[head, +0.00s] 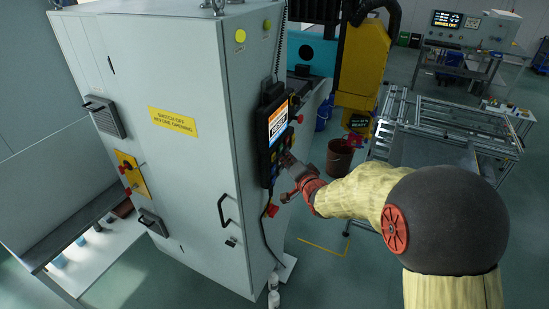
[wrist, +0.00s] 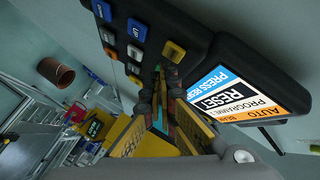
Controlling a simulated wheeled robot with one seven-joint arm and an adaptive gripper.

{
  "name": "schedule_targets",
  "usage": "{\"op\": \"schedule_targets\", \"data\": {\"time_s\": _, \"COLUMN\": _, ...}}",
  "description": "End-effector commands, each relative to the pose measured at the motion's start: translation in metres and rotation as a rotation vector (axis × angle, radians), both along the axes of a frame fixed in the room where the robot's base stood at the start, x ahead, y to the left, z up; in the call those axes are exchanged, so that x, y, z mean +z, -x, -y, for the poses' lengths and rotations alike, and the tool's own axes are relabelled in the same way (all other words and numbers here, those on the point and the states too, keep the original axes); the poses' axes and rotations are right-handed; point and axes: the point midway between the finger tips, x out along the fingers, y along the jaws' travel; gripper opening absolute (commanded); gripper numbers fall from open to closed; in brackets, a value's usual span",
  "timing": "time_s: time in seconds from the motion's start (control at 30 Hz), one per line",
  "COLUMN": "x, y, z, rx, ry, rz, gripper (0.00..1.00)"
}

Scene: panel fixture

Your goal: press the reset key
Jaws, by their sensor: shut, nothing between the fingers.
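A dark control pendant (wrist: 215,55) hangs on the side of a grey cabinet; it also shows in the head view (head: 268,133). Its lit screen (wrist: 225,98) has orange, white and blue bands and reads "RESET" and "PRESS RESET". I cannot tell which one is the reset key. My gripper (wrist: 160,80) is shut and empty, its tips close to the yellow key; contact cannot be told. In the head view my gripper (head: 290,162) is at the pendant's lower keys.
The grey cabinet (head: 185,210) has a black door handle (head: 225,208) and a yellow warning label (head: 172,121). A red-brown bucket (head: 340,158) stands on the floor behind my arm. A metal frame table (head: 440,125) is at the right. The floor below my arm is mostly clear.

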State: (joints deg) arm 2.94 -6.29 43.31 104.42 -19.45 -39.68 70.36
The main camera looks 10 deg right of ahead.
Motion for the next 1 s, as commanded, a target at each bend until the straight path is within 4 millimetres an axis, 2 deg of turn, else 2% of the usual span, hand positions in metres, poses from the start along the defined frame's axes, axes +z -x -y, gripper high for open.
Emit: {"op": "schedule_targets", "data": {"time_s": 1.0, "x": 0.0001, "y": -0.0057, "z": -0.0082, "rx": 0.000, "ry": 0.000, "rz": 0.000, "gripper": 0.00}}
